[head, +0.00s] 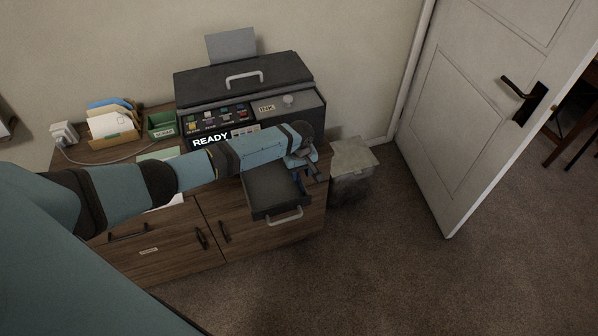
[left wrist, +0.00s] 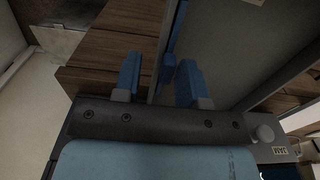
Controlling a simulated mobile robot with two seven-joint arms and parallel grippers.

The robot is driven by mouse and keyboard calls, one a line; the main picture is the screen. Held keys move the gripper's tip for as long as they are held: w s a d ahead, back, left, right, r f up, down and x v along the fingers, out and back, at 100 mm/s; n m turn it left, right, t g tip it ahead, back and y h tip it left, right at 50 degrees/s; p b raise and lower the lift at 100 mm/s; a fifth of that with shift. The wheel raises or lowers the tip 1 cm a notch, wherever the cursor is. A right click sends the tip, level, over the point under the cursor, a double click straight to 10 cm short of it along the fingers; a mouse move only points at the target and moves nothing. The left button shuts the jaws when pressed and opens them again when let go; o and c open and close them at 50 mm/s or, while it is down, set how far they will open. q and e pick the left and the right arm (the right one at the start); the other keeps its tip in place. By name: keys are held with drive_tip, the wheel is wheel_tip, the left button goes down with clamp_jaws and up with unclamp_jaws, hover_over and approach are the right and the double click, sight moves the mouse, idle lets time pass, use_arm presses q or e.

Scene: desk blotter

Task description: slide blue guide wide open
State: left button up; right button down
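A grey paper tray (head: 272,190) sticks out from the front of the dark printer, with a light handle on its front. My left gripper (head: 306,174) is over the tray's right side in the head view, pointing down. In the left wrist view its two blue fingers (left wrist: 159,82) are apart. A thin tray wall and the blue guide (left wrist: 174,40) show between them, with the guide nearer the right finger. I cannot tell whether a finger touches the guide. In the head view the guide is hard to tell from the blue fingers. My right gripper is not in view.
The printer (head: 245,75) stands on a wooden cabinet (head: 160,262), its panel reading READY. An ink cover with a round knob (head: 288,99) is at its right. A grey bin (head: 351,170) stands right of the cabinet. Open floor lies in front, and a door (head: 470,110) stands at right.

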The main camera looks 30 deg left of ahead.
use_arm(q)
drive_tip(key=shift+s+a, duration=0.1)
drive_tip(key=shift+a, duration=0.05)
drive_tip(key=shift+r, duration=0.3)
wheel_tip(320, 180, up, 13)
drive_tip(key=shift+p, duration=0.4)
drive_tip(key=s+d+f+m+t+h+p, duration=0.2)
drive_tip(key=s+d+f+m+t, duration=0.15)
drive_tip(key=s+d, duration=0.4)
drive_tip(key=s+d+f+m+t+h+p, duration=0.2)
drive_tip(key=s+d+f+m+p, duration=0.15)
drive_tip(key=s+d+f, duration=0.35)
drive_tip(key=s+a+r+m+t+p, duration=0.1)
drive_tip(key=s+r+m+t, duration=0.4)
drive_tip(key=s, duration=1.2)
wheel_tip(320, 180, up, 3)
drive_tip(key=shift+a+r+m+y+p, duration=0.1)
drive_tip(key=shift+a+m+y+p, duration=0.1)
drive_tip(key=shift+m+y+p, duration=0.4)
